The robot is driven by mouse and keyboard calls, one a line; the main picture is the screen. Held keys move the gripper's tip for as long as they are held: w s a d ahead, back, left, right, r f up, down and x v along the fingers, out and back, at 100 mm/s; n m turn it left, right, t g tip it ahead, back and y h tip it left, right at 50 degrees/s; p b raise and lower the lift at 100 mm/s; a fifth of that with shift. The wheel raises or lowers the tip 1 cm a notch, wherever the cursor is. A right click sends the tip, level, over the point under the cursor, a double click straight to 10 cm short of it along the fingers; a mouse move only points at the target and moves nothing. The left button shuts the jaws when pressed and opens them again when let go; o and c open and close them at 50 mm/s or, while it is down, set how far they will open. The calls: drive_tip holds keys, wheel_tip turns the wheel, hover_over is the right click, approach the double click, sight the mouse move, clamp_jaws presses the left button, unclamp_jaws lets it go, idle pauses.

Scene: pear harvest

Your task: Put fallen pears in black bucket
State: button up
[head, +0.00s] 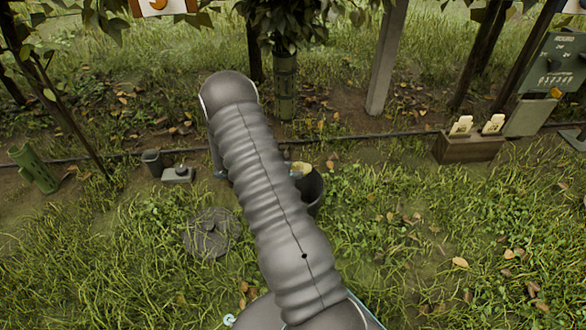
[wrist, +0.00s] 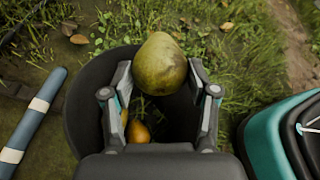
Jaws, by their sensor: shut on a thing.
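My gripper (wrist: 162,72) is shut on a large yellow-green pear (wrist: 160,64) in the wrist view. The pear sits between the fingertips over the far rim of the black bucket (wrist: 78,112). An orange-brown pear (wrist: 138,132) lies inside the bucket, with a bit of another orange one (wrist: 124,116) beside it, partly hidden by a finger. In the head view the black bucket (head: 313,190) shows just right of my arm, which hides part of it. A yellowish patch (head: 302,167) shows at its rim, likely the held pear. My gripper is mostly hidden there.
A blue-grey rod with white bands (wrist: 34,112) lies left of the bucket. A round wire-like disc (head: 211,233) lies in the grass. A small grey pot (head: 153,163) and a wooden box with tags (head: 468,147) stand near the dark hose. Grass at the right is open.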

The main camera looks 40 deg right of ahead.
drive_tip(key=shift+f, duration=0.1)
drive_tip(key=o, duration=1.3)
drive_tip(key=shift+a, duration=0.1)
drive_tip(key=v, duration=1.2)
